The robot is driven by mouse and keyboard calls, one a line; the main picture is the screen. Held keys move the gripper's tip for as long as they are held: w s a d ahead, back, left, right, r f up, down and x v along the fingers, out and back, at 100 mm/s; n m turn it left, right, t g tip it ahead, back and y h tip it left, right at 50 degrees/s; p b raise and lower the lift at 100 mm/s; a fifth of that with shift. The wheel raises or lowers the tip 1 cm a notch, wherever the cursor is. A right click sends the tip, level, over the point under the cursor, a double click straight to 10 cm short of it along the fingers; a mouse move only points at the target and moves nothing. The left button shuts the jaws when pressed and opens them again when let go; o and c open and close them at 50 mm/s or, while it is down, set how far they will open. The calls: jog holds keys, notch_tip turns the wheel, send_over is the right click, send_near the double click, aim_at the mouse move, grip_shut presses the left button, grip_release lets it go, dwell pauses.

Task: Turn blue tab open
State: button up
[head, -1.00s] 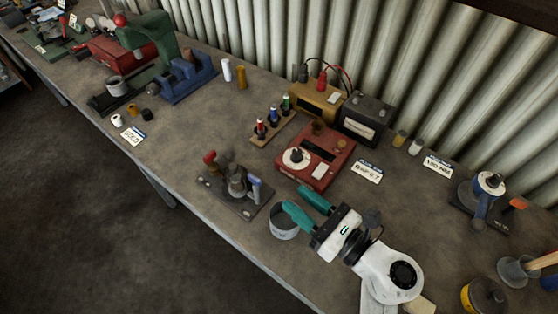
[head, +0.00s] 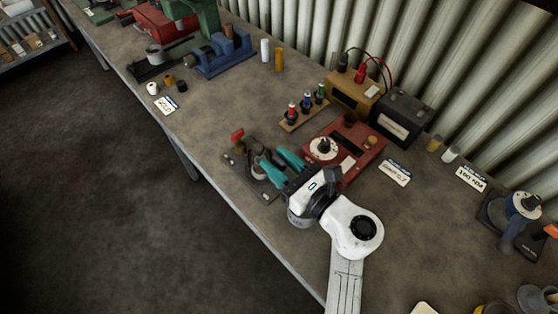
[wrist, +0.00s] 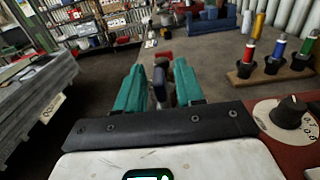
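A small fixture on a dark base plate (head: 270,194) stands near the bench's front edge. It has a red-topped handle (head: 237,136), which also shows in the wrist view (wrist: 164,58). My gripper (head: 279,163) is open over the fixture, with one finger on each side of the tab. In the wrist view (wrist: 160,78) gaps seem to show beside the tab; I cannot tell whether either finger touches it.
A red box with a dial (head: 345,150) stands close to the right of my gripper. Behind it are a rack of coloured plugs (head: 303,108), a yellow box (head: 353,92) and a dark box (head: 401,118). Bench left of the fixture (head: 215,110) is clear.

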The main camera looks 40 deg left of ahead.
jog(key=shift+c, duration=0.5)
grip_shut()
